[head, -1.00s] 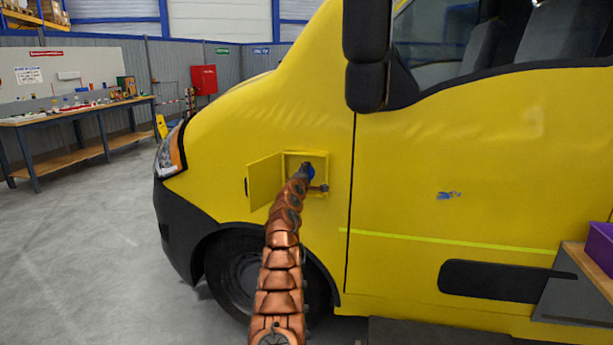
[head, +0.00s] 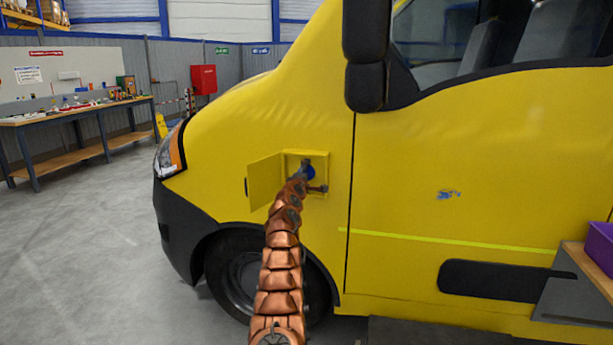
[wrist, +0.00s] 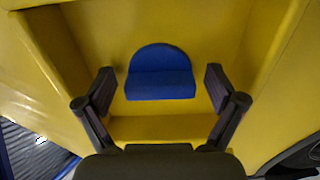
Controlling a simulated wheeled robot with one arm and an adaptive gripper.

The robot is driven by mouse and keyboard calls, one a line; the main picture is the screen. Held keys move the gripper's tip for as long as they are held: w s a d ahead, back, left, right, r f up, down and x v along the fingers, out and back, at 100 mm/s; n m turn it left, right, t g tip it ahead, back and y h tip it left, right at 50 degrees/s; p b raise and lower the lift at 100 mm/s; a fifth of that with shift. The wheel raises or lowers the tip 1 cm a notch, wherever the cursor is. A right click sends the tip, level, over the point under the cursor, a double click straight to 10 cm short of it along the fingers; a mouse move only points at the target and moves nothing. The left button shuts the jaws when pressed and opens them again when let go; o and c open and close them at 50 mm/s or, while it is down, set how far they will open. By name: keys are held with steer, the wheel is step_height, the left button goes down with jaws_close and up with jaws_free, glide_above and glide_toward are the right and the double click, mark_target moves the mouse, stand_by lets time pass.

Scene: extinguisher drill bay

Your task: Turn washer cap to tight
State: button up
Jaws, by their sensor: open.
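The washer cap (wrist: 160,75) is blue, with a raised grip bar across it, and sits inside a yellow recess (wrist: 215,20) in the van's side. In the head view the cap (head: 310,172) shows just past the end of my arm, partly hidden by it. My gripper (wrist: 160,92) is open, with one dark finger on each side of the cap and a gap between each finger and the cap. It also shows at the recess in the head view (head: 301,176). I cannot tell any tight marking.
The recess's yellow flap (head: 264,182) stands open on the left. The van's front wheel (head: 240,275) is below, and its black mirror (head: 366,55) is up to the right. A workbench (head: 75,120) stands far left, with clear floor before it.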

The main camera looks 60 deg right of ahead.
steer(key=shift+a, duration=0.2)
steer(key=shift+a, duration=0.25)
steer(key=v, duration=0.6)
steer(key=shift+s+a, duration=0.2)
steer(key=shift+s, duration=0.05)
stand_by(0.9)
stand_by(0.5)
